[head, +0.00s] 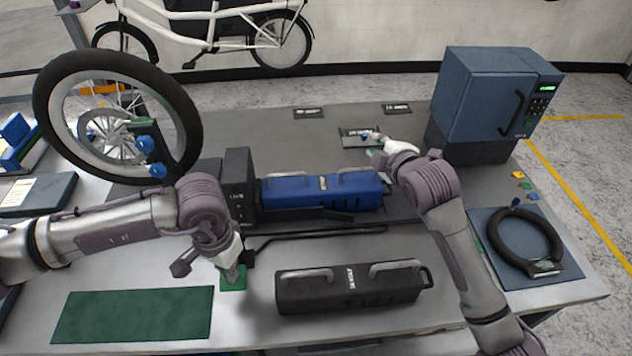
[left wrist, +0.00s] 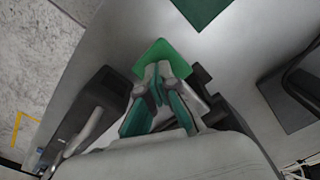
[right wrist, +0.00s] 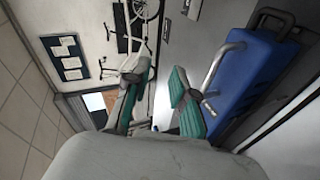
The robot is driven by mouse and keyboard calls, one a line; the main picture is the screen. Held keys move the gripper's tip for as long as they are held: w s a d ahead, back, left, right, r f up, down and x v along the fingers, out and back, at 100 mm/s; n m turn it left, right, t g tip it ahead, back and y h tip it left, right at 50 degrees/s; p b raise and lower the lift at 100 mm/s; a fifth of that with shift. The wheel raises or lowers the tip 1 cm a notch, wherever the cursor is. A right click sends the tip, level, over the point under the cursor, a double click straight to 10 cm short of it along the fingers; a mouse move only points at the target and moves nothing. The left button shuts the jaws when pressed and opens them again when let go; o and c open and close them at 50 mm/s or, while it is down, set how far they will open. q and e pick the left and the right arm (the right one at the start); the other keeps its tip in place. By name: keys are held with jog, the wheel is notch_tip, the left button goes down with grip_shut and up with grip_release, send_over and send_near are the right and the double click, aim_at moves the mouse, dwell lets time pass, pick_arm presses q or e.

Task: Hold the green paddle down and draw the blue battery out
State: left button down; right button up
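The blue battery (head: 320,191) lies lengthwise at the middle of the bench, its left end against a black upright housing (head: 238,185). It has grey handles on top; one shows in the right wrist view beside the blue body (right wrist: 252,72). The green paddle (head: 233,283) is at the bench front, left of the black battery. My left gripper (head: 233,272) is shut, its tips on or just over the paddle (left wrist: 165,52); contact is hard to tell. My right gripper (head: 373,146) is open and empty at the battery's right end; its fingers (right wrist: 157,75) are apart, beside the handle.
A black battery (head: 350,288) with two handles lies in front. A green mat (head: 132,314) is at front left, a wheel (head: 118,120) behind my left arm. A blue-grey cabinet (head: 485,95) stands back right; a black ring lock (head: 525,242) lies on a right-hand mat.

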aim_at(293, 175)
jog(key=s+a+f+n+g+y, duration=0.2)
jog(key=s+a, duration=0.1)
jog(key=a, duration=0.4)
jog(key=s+a+f+n+g+y, duration=0.1)
jog(key=s+a+n, duration=0.1)
jog(key=s+a, duration=0.35)
jog(key=x, duration=0.9)
jog(key=a+r+x, duration=0.1)
jog(key=x, duration=0.4)
jog(key=shift+w+r, duration=0.1)
jog(key=shift+w, duration=0.05)
jog(key=shift+c, duration=0.4)
grip_shut()
